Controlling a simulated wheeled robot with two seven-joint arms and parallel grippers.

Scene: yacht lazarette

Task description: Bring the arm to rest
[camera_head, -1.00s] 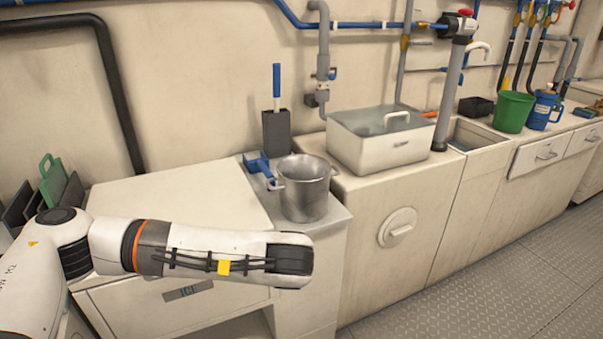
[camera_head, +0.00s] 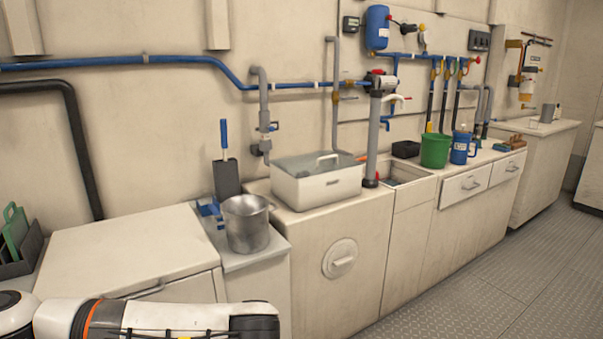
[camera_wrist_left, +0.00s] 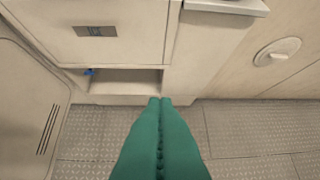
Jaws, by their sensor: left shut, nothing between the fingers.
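My left arm (camera_head: 165,318) comes in along the bottom left of the head view, in front of the white ICE-box counter. Its gripper is out of that view. In the left wrist view my left gripper (camera_wrist_left: 160,101) shows as two green fingers pressed together, with nothing between them. It points at the grey floor and the base of the cabinets and touches nothing that I can see. My right gripper is in neither view.
A steel pot (camera_head: 247,224) stands on the low counter beside a lidded white bin (camera_head: 316,186). A green bucket (camera_head: 436,150) and a blue jug (camera_head: 461,148) stand farther right. The checkered floor (camera_head: 500,270) at right is clear. An open recess (camera_wrist_left: 125,82) lies under the labelled drawer.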

